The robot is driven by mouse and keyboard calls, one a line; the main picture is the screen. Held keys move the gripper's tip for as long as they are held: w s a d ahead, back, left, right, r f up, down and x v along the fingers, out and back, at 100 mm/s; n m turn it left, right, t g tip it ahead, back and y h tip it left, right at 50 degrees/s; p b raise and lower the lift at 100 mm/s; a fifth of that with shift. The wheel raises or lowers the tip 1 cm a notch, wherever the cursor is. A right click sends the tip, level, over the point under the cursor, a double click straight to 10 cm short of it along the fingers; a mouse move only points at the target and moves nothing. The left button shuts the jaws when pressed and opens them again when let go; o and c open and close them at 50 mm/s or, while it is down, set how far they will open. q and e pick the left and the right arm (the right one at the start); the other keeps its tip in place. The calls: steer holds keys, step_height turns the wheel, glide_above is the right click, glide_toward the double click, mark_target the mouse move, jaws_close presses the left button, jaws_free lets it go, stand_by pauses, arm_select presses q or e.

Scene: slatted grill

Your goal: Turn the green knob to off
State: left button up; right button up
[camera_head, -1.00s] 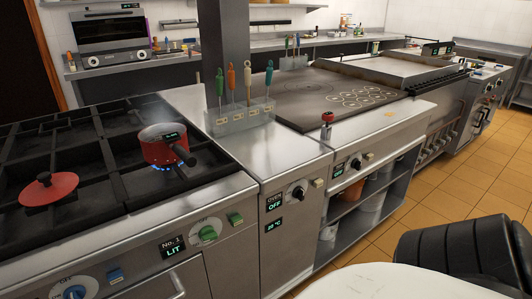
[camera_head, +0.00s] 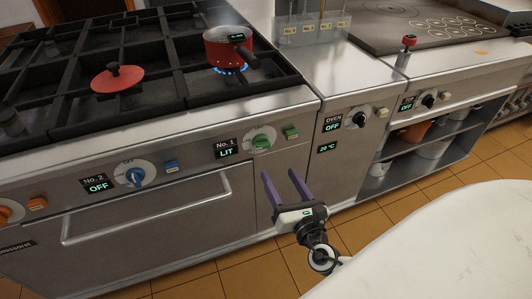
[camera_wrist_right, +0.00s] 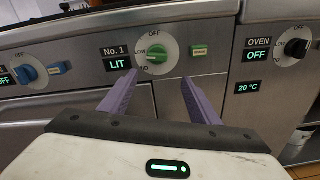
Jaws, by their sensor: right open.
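The green knob (camera_head: 262,141) sits on a white dial on the stove's front panel, beside a display (camera_head: 226,149) reading "No. 1 LIT". It also shows in the right wrist view (camera_wrist_right: 157,55), above and between my fingers, with dial marks including OFF at the top and LOW at the left. A red pot (camera_head: 229,47) stands over a blue flame (camera_head: 230,70) on the burner. My right gripper (camera_head: 280,178) is open and empty, in front of the panel and below the green knob, apart from it. My left gripper is not in view.
A blue knob (camera_head: 135,177) with display "No. 2 OFF" lies left, above an oven handle (camera_head: 145,210). A black oven knob (camera_head: 359,119) is right. A red lid (camera_head: 117,77) rests on the grate. A white round surface (camera_head: 440,245) fills the lower right.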

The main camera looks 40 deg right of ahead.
mark_target(264, 148)
steer(key=shift+n+t+y, duration=0.3)
steer(key=shift+n, duration=0.3)
steer(key=x, duration=1)
steer(key=shift+w+r, duration=0.3)
steer(key=shift+r, duration=0.1)
steer(key=c, duration=1.1)
steer(key=shift+o, duration=0.2)
